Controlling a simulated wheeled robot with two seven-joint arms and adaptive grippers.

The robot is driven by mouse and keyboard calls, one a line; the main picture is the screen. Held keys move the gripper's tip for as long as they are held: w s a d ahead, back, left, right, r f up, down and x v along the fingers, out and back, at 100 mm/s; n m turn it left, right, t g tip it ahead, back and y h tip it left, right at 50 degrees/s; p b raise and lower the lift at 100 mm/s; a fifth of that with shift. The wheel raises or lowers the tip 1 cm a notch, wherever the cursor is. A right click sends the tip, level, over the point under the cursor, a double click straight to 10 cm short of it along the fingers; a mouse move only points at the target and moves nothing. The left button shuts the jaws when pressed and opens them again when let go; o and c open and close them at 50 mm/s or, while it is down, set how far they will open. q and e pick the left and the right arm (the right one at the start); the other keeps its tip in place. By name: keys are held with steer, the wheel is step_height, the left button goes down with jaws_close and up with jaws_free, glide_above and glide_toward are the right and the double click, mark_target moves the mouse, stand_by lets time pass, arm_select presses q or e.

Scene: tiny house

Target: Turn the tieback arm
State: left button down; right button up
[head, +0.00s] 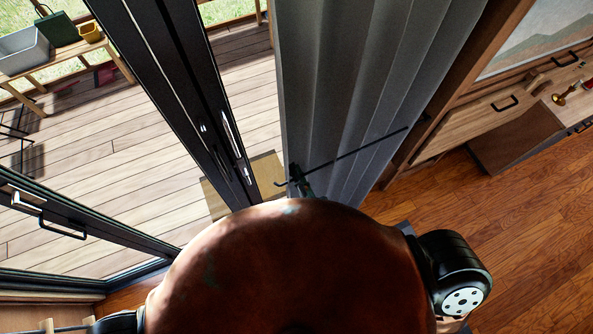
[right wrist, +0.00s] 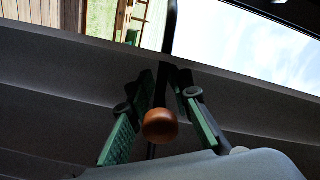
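The tieback arm (head: 350,152) is a thin black rod with a hooked end, crossing the front of the grey curtain (head: 345,75) in the head view. My right gripper (head: 302,181) is small and partly hidden in the head view, close to the hooked end. In the right wrist view, the fingers of my right gripper (right wrist: 160,138) are spread apart. A copper-coloured round knob (right wrist: 160,125) and a dark rod (right wrist: 171,28) show between them. I cannot tell whether either finger touches the rod. My left gripper is out of view.
A black-framed glass door (head: 185,80) stands left of the curtain, with a wooden deck (head: 110,150) beyond it. A wooden drawer cabinet (head: 490,115) is at the right. The wood floor (head: 530,235) at the right is clear.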

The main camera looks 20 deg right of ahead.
steer(key=shift+o, duration=0.4)
steer(key=s+d, duration=0.1)
steer(key=s, duration=1.1)
steer(key=shift+d, duration=0.4)
